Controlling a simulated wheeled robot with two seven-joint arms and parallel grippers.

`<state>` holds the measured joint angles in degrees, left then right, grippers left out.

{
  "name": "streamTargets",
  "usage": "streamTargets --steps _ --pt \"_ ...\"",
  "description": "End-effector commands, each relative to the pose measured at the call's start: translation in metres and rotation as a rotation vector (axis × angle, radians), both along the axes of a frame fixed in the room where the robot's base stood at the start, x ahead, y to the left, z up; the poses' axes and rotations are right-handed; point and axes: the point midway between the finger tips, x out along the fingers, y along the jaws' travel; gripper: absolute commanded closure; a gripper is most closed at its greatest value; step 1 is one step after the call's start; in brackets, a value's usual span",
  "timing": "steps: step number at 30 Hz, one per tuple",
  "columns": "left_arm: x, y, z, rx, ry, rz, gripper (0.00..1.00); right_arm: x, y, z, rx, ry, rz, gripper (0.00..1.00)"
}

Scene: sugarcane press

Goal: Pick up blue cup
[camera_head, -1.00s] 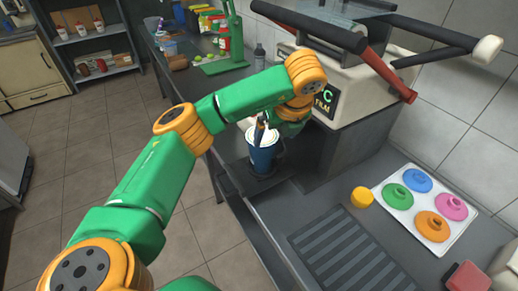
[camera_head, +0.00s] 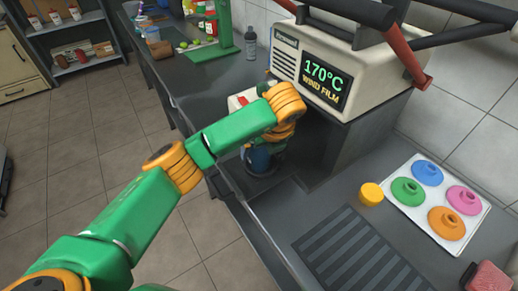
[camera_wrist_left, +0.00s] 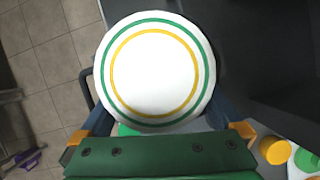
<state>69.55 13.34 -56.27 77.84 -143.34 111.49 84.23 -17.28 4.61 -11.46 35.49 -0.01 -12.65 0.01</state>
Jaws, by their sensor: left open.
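The blue cup (camera_head: 257,160) stands on the dark counter in front of the sealing machine, largely covered by my left wrist in the head view. In the left wrist view its round white top (camera_wrist_left: 155,68) with green and yellow rings fills the upper middle. My left gripper (camera_head: 263,152) is at the cup. In the left wrist view the left gripper (camera_wrist_left: 160,118) is open, with one finger on each side of the cup's near edge. The fingertips are hidden below the white top, so contact cannot be told. My right gripper is not in view.
The sealing machine (camera_head: 340,75) stands close behind the cup. A white tray (camera_head: 468,235) with coloured lids and a yellow cap (camera_head: 371,194) lie at the right. A dark grate (camera_head: 350,250) is in front. A bottle (camera_head: 250,43) and a green stand (camera_head: 224,30) are farther back.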

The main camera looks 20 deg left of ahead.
Motion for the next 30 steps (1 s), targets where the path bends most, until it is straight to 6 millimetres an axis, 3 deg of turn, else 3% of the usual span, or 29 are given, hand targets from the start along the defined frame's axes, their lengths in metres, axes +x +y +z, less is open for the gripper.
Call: streamTargets --steps 4,10,21,30 --pt "0.005 0.004 -0.013 0.0 0.0 -0.001 0.0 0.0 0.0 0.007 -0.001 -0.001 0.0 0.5" --pt "0.005 0.004 -0.014 0.001 -0.002 -0.001 0.03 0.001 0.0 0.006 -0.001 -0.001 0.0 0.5" --pt "0.006 0.004 -0.014 -0.001 -0.003 -0.001 1.0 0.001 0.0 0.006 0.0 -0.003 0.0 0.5" --pt "0.006 0.004 -0.013 -0.001 -0.003 -0.001 1.0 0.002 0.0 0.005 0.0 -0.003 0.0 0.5"
